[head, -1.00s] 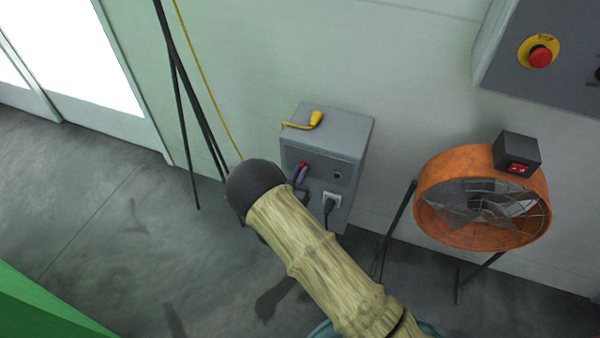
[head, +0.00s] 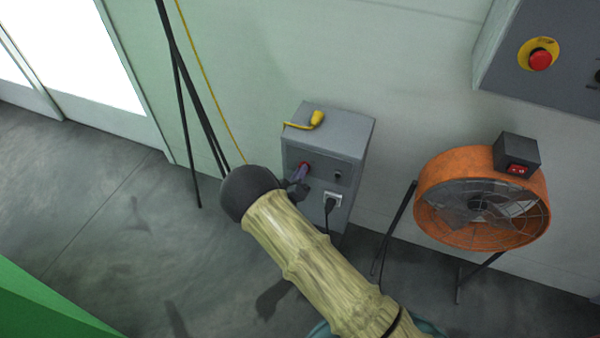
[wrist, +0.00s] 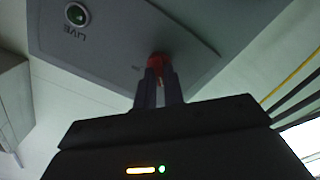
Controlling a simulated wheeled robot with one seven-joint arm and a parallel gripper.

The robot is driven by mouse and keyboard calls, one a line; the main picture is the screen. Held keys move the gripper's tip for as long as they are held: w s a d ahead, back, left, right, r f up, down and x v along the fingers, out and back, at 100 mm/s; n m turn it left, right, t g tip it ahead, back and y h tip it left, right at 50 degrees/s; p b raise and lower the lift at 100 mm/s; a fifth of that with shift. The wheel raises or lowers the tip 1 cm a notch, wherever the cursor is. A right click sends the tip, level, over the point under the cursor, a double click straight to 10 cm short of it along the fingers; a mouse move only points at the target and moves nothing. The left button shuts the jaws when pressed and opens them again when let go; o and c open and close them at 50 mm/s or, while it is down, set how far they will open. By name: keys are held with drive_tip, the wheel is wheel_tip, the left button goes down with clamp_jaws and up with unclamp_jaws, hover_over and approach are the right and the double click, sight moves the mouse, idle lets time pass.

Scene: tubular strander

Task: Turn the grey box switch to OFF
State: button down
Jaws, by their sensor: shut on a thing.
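The grey box (head: 350,135) stands against the wall in the head view, and its front panel fills the upper part of the wrist view (wrist: 110,40). A red switch (wrist: 158,60) is on that panel, and a bit of it shows in the head view (head: 305,165). My gripper (wrist: 158,78) is shut on the red switch, with one finger on each side of it. In the head view my gripper (head: 300,176) is partly hidden behind my own arm. The switch's exact position and its lettering cannot be read.
A yellow plug with cable (head: 316,119) lies on top of the box. A black plug (head: 331,202) sits in the socket below. A green lamp marked LIVE (wrist: 77,14) is on the panel. An orange fan (head: 480,205) stands to the right, and black poles (head: 185,110) lean at left.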

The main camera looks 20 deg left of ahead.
drive_tip(key=shift+s+d+f, duration=0.1)
drive_tip(key=shift+f, duration=0.05)
drive_tip(key=c, duration=1.5)
unclamp_jaws()
drive_tip(key=s+a, duration=0.1)
drive_tip(key=s, duration=1.6)
drive_tip(key=shift+s+a+p, duration=0.15)
drive_tip(key=shift+a+p, duration=0.05)
drive_tip(key=shift+p, duration=0.1)
